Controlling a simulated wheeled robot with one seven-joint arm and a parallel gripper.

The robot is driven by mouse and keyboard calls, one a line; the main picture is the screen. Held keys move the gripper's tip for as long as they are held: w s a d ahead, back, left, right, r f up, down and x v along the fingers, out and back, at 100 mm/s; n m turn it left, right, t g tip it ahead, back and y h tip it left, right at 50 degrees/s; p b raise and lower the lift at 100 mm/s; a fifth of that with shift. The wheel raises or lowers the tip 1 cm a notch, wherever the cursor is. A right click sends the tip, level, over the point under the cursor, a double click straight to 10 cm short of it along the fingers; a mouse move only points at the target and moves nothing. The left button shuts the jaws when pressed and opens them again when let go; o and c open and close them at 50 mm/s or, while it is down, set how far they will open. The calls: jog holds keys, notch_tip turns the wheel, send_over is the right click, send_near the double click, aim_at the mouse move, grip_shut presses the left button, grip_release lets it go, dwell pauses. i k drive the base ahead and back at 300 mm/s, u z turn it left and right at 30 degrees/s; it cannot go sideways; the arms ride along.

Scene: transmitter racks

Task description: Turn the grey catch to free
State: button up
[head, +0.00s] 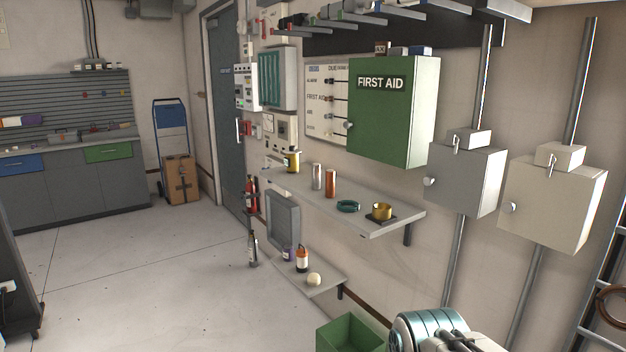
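A grey wall box (465,180) hangs right of the green first aid cabinet. On the small pale block (470,139) at its top is a small grey catch (457,142), its lever hanging roughly upright. A round knob (429,181) sits at the box's left edge. A cream wall box (552,204) to the right carries a similar small catch (551,164) on its own top block. Both boxes look shut. The catches are too small to read any marking. Part of my arm shows at the bottom edge, below the boxes and apart from them; my gripper's fingers do not show.
The green first aid cabinet (394,112) juts out left of the boxes. A shelf (385,227) with cans and a brass cup (381,211) sticks out below it. A green bin (349,337) stands low, and a ladder (607,285) is at far right.

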aim_at(455, 140)
jog(key=u, duration=1.15)
jog(key=k, duration=1.25)
jog(key=z, duration=1.35)
jog(key=i, duration=1.7)
